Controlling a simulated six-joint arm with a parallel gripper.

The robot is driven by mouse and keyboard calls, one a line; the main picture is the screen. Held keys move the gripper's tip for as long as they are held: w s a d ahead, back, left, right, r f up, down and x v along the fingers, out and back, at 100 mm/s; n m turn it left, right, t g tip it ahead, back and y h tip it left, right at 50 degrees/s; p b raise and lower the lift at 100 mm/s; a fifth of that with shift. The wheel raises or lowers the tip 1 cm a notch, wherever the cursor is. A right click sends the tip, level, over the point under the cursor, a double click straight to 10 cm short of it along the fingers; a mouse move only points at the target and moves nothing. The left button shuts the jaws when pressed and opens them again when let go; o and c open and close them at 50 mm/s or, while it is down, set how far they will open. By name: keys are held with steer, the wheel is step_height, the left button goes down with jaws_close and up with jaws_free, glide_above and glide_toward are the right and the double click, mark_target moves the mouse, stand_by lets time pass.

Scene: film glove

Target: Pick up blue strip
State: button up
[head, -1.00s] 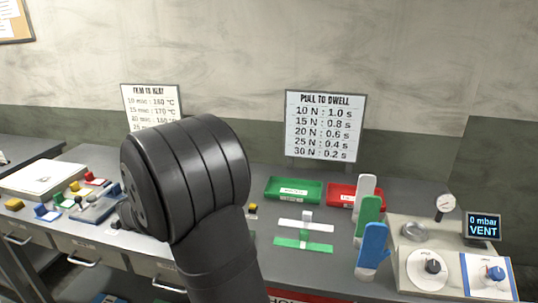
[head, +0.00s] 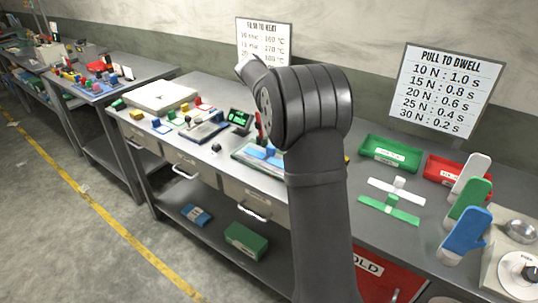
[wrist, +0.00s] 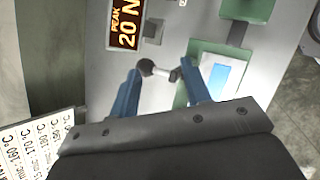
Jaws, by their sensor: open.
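A blue piece (head: 262,152) that looks like the blue strip lies on a pale green-edged plate on the bench, left of my arm and partly hidden by it. In the wrist view a light blue patch (wrist: 219,76) shows on a white square on a green plate; I cannot tell if it is the same piece. My gripper (wrist: 160,70) has two blue fingers spread apart. A small grey knob and rod show between or beyond the fingertips. The light blue patch is right of the right fingertip. In the head view my arm hides the fingers.
A green tray (head: 391,152) and red tray (head: 444,171) stand to the right, with a white strip (head: 396,190) and green strip (head: 388,209) in front. Upright coloured glove shapes (head: 467,232) stand farther right. A display (wrist: 126,24) reads "PEAK 20 N". A white box (head: 160,96) is at left.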

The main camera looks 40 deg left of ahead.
steer(key=s+a+r+m+g+y, duration=0.2)
steer(key=a+r+m+g+y, duration=0.2)
steer(key=a+g, duration=0.3)
glide_toward(268, 153)
steer(key=shift+w+d+f, duration=0.1)
steer(key=shift+d+f, duration=0.25)
steer(key=shift+d, duration=0.15)
steer(key=shift+w+a+f, duration=0.1)
steer(key=shift+f, duration=1.2)
steer(key=shift+w+a+f, duration=0.1)
steer(key=shift+w+f, duration=0.05)
steer(key=shift+f, duration=1.2)
jaws_close()
